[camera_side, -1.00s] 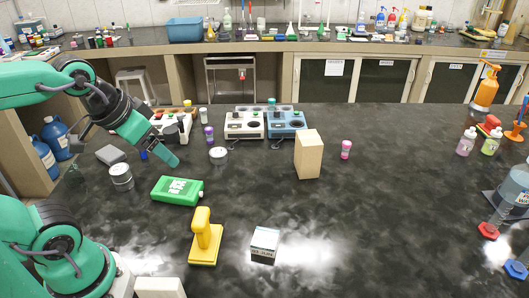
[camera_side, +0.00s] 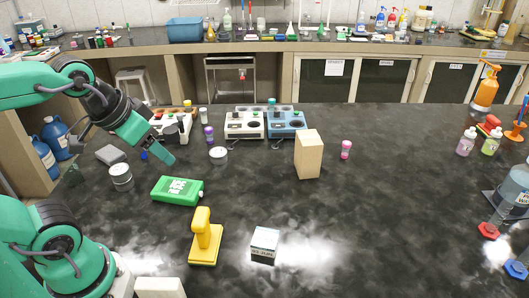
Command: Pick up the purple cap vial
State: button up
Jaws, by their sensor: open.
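A small vial with a purple cap (camera_side: 209,132) stands upright on the dark bench, in front of the left stirrer. My gripper (camera_side: 168,157) is open and empty. It hangs above the bench to the left of this vial, pointing down and right, and apart from it. Its far finger is hard to make out. A pink-purple vial (camera_side: 346,149) stands by itself farther right, beyond the wooden block.
A white stirrer (camera_side: 243,126) and a blue one (camera_side: 286,125) stand behind. The bench's right middle is clear.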

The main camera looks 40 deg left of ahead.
jog(key=g, duration=0.6)
send_over(209, 128)
jog(key=f, duration=1.5)
jog(key=shift+d+f, duration=0.3)
jog(key=shift+f, duration=0.05)
jog(key=shift+a+f, duration=0.15)
jog(key=shift+f, duration=0.05)
jog(key=shift+s+a+f, duration=0.1)
jog(key=shift+f, duration=3.8)
